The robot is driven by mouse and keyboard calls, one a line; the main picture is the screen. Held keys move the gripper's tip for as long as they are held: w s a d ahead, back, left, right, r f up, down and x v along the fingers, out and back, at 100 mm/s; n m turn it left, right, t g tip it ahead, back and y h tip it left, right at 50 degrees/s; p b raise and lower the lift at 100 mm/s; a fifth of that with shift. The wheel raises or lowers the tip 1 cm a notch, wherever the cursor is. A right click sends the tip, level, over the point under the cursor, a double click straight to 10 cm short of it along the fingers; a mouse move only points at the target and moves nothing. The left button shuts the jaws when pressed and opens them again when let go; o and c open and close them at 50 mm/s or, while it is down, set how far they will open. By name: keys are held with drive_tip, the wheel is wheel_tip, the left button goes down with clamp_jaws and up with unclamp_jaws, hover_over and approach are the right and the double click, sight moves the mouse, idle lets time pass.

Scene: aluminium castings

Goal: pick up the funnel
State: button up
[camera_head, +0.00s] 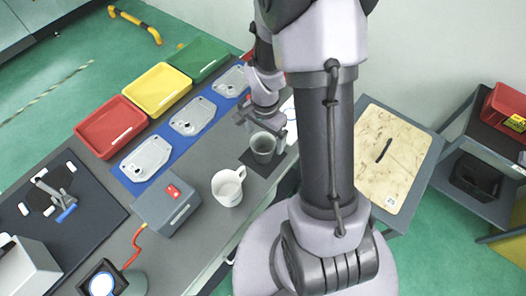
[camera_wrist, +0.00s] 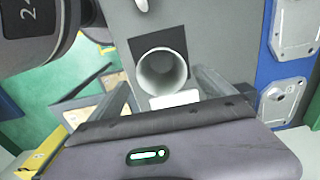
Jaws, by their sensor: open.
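A grey, round, open-topped vessel (camera_head: 263,148), which I take to be the funnel, stands on a dark square mat (camera_head: 279,162) near the bench edge. In the wrist view its wide mouth (camera_wrist: 161,69) faces the camera; its lower end is hidden. My gripper (camera_head: 262,124) is open and close to the funnel. In the wrist view the fingers (camera_wrist: 163,88) reach to either side of its near rim. I see nothing held between them, and contact cannot be told.
A white mug (camera_head: 228,187) and a grey box with a red button (camera_head: 168,205) stand to the left. Cast plates lie on a blue mat (camera_head: 168,153) behind. Red (camera_head: 111,126), yellow (camera_head: 157,89) and green (camera_head: 198,58) trays line the far edge.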

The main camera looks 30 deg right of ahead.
sight(263, 143)
drive_tip(key=f, duration=0.2)
drive_tip(key=f+b, duration=0.1)
drive_tip(key=f, duration=0.1)
drive_tip(key=shift+w+a, duration=0.15)
drive_tip(key=shift+a, duration=0.1)
drive_tip(key=shift+r, duration=0.15)
drive_tip(key=c, duration=1.5)
drive_tip(key=shift+c, duration=0.2)
